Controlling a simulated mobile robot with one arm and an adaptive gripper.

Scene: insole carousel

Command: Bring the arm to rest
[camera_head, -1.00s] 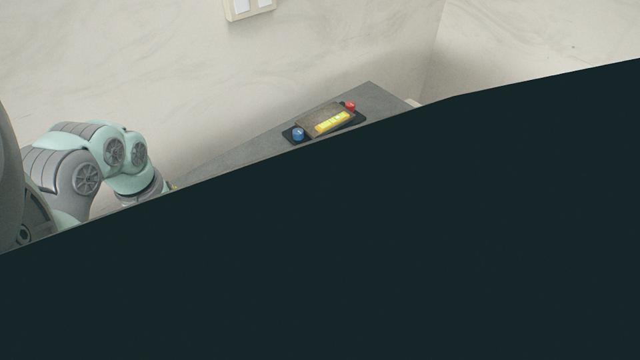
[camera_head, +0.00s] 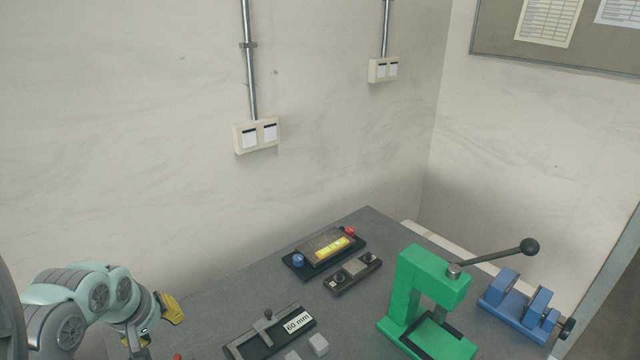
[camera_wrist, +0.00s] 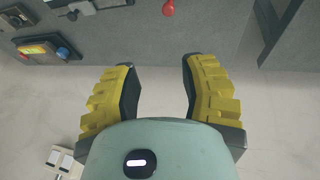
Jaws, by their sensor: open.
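My gripper (camera_wrist: 160,92) has two yellow ridged fingers with dark inner pads. In the wrist view they stand well apart with nothing between them. In the head view my arm is at the lower left, and one yellow finger of my gripper (camera_head: 170,308) shows beside the table's left part. The grey table (camera_head: 225,292) lies below and right of it. I cannot tell from the head view how high the gripper is over the table.
A green press (camera_head: 412,285) with a black-knobbed lever and a blue fixture (camera_head: 518,305) stand on the right. A control box (camera_head: 325,250), a dark device (camera_head: 352,272) and a "60 mm" gauge (camera_head: 270,334) lie nearer the middle. Wall sockets (camera_head: 257,136) are behind.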

